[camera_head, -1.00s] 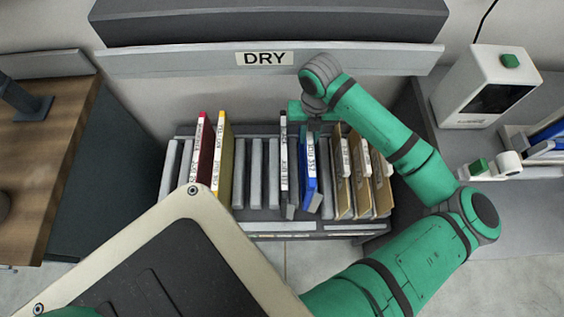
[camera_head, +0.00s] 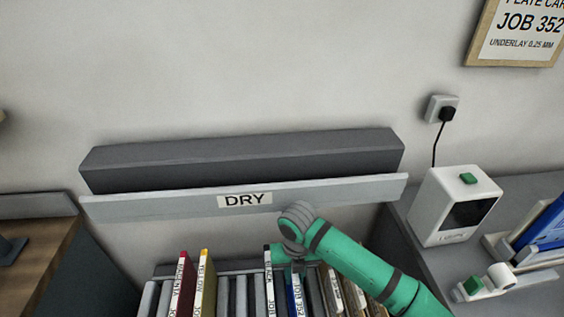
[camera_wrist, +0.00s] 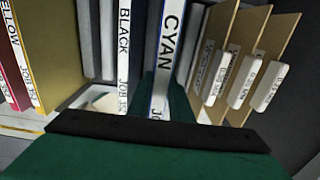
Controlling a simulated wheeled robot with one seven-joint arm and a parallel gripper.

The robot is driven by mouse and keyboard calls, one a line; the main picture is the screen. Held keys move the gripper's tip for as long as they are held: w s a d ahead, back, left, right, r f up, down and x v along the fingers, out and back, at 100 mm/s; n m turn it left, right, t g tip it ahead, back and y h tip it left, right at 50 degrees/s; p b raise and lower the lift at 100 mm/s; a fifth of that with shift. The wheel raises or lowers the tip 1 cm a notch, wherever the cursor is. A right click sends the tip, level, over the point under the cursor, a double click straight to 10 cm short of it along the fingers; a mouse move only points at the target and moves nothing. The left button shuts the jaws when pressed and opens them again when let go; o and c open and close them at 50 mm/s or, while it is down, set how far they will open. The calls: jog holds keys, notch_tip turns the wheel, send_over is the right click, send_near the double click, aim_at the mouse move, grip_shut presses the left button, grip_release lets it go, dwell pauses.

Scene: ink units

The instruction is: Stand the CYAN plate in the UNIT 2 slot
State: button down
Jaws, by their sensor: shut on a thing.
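The CYAN plate (camera_head: 295,294) stands in the rack under the DRY sign, with a blue edge and a white label. It also shows in the wrist view (camera_wrist: 170,38), where its label reads CYAN. My gripper (camera_head: 290,252) is over the rack, shut on the CYAN plate. The plate's lower part is hidden. No UNIT 2 slot label can be made out.
The BLACK plate (camera_wrist: 122,50) stands just left of the CYAN one. Magenta (camera_head: 183,280) and yellow (camera_head: 205,278) plates stand farther left. Tan boards (camera_wrist: 235,55) with white tags stand close on the right. The DRY rail (camera_head: 150,207) is behind, and a white device (camera_head: 450,205) stands at right.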

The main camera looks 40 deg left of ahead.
notch_tip(320, 180, down, 9)
jog(key=shift+r, duration=0.3)
dwell(0.4)
